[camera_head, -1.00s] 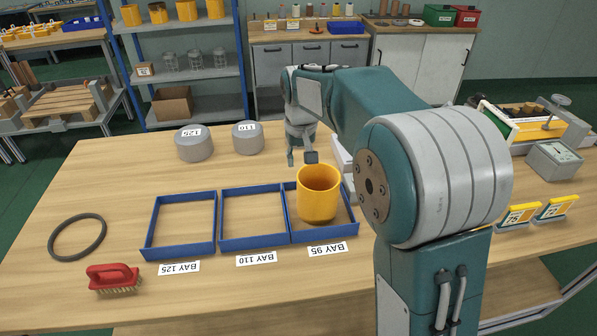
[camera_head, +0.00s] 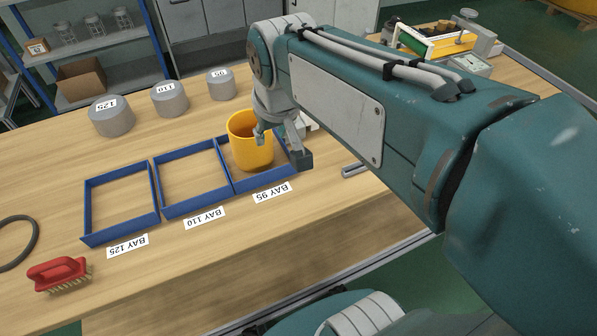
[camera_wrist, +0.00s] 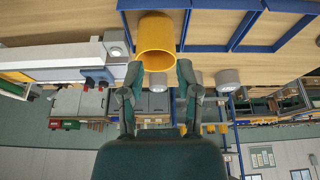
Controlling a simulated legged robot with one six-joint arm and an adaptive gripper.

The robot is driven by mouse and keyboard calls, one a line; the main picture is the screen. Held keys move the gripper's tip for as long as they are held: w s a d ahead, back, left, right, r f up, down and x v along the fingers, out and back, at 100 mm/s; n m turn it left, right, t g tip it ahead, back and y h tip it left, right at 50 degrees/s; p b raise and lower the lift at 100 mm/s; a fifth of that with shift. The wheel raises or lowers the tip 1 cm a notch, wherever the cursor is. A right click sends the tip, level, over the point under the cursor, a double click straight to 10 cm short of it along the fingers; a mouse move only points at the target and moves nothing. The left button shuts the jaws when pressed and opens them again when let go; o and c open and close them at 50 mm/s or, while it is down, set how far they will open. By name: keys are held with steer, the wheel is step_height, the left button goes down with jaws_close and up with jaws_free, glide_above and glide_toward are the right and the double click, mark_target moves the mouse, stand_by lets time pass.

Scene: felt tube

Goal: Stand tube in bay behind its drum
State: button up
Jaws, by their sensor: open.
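The yellow tube (camera_head: 251,150) stands upright, open end up, in the blue-walled bay marked BAY 95 (camera_head: 226,176). My gripper (camera_head: 281,147) is open at the tube's right side in the head view. One finger overlaps the tube's upper wall; whether it touches cannot be told. The other finger is over the bay's right edge. In the wrist view the tube (camera_wrist: 156,38) lies ahead, between and beyond the spread fingers of my gripper (camera_wrist: 158,74). Three grey drums stand in a row beyond the bays: 125 (camera_head: 111,118), 110 (camera_head: 170,100) and a smaller one (camera_head: 221,85).
BAY 125 (camera_head: 88,210) and BAY 110 (camera_head: 160,189) are empty. A red brush (camera_head: 58,274) and a dark ring (camera_head: 18,243) lie at the left. A grey slotted piece (camera_head: 355,171) lies right of the bays. Wood is clear between bays and drums.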

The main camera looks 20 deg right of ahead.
steer(key=s+d+f+t, duration=0.1)
steer(key=s+f, duration=0.2)
steer(key=s, duration=0.7)
steer(key=shift+f, duration=0.15)
